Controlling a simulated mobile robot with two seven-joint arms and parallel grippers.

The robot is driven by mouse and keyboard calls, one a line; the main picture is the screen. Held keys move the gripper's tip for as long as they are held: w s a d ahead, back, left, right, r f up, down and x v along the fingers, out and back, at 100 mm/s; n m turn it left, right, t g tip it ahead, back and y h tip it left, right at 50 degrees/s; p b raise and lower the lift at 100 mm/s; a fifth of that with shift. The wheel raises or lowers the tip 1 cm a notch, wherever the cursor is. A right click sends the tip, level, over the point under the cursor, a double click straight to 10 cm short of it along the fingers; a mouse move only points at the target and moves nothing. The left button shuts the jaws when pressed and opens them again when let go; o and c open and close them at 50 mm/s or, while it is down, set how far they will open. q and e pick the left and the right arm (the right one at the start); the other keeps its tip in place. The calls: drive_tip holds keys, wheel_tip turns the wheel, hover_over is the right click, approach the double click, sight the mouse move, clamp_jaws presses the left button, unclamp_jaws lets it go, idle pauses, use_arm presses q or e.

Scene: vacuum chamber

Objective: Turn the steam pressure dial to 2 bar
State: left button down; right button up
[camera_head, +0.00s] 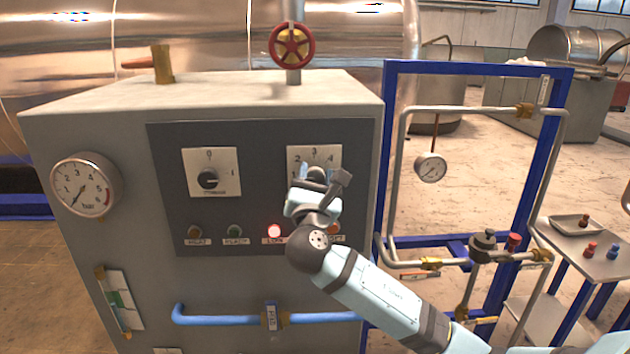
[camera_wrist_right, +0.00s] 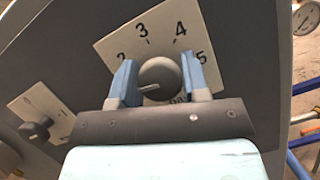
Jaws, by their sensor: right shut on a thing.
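The steam pressure dial is a round grey knob (camera_wrist_right: 158,78) on a white scale plate (camera_head: 301,157) on the control panel's right side. The numbers 2, 3, 4 and 5 show on the plate (camera_wrist_right: 166,20) in the wrist view. My right gripper (camera_wrist_right: 160,82) is shut on the knob, one blue finger on each side. The knob's light pointer line aims left and slightly down in the wrist view, below the 2. The left finger hides the scale there. In the head view my right gripper (camera_head: 316,178) covers much of the dial. My left gripper is not in view.
A second switch (camera_head: 208,179) sits left on the panel, above a row of lamps; the red lamp (camera_head: 274,231) is lit. A pressure gauge (camera_head: 84,185) is at the far left. A blue pipe frame (camera_head: 388,150) stands at right.

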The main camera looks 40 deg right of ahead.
drive_tip(key=m+g+h, duration=0.1)
drive_tip(key=m, duration=0.2)
drive_tip(key=shift+f+m, duration=0.1)
drive_tip(key=shift+m, duration=0.3)
drive_tip(key=shift+m+g+h+b, duration=0.5)
drive_tip(key=shift+m+g, duration=0.8)
drive_tip(key=shift+m, duration=1)
drive_tip(key=o, duration=0.9)
